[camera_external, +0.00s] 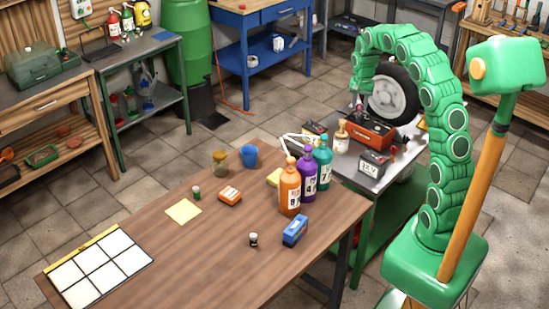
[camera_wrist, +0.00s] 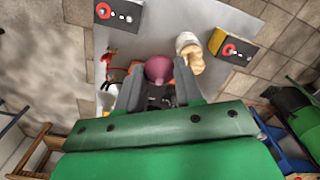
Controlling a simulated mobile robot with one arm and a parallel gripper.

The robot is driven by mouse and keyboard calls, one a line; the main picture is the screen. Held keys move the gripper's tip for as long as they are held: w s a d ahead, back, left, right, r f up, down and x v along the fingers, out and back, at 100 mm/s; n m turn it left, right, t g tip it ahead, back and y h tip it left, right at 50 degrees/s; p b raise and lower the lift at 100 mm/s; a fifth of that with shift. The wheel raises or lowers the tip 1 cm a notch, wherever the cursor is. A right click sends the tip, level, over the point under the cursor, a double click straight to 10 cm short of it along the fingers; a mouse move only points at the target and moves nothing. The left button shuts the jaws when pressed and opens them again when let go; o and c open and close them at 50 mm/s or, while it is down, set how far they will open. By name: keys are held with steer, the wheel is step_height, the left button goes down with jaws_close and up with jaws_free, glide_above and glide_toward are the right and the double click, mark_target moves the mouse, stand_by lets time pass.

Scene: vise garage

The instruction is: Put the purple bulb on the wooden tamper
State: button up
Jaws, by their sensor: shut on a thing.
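The purple bulb (camera_wrist: 159,69) is between the two dark fingers of my gripper (camera_wrist: 158,78) in the wrist view, and the fingers are shut on it. In the external view my gripper (camera_external: 358,98) hangs above the small metal table, and the bulb is too small to make out clearly. A tan-topped object with a pale body (camera_wrist: 191,58), possibly the wooden tamper, stands just right of the bulb in the wrist view, apart from it. It also shows upright on the metal table in the external view (camera_external: 341,132).
The metal table (camera_external: 343,165) holds a red toolbox (camera_external: 372,131) and dark batteries (camera_external: 375,164), (camera_wrist: 237,51). A tyre (camera_external: 393,93) stands behind. The brown workbench (camera_external: 180,250) bears orange, purple and teal bottles (camera_external: 307,172) near the metal table.

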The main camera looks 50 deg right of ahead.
steer(key=w+d+f, duration=0.2)
steer(key=w+f, duration=0.1)
steer(key=w, duration=0.2)
glide_above(343, 120)
steer(key=f, duration=0.5)
steer(key=shift+s, duration=0.2)
steer(key=shift+w+d+f, duration=0.1)
steer(key=shift+w+f, duration=0.1)
steer(key=shift+f, duration=1.65)
steer(key=o, duration=1)
steer(key=shift+f, duration=0.1)
step_height(343, 120, up, 12)
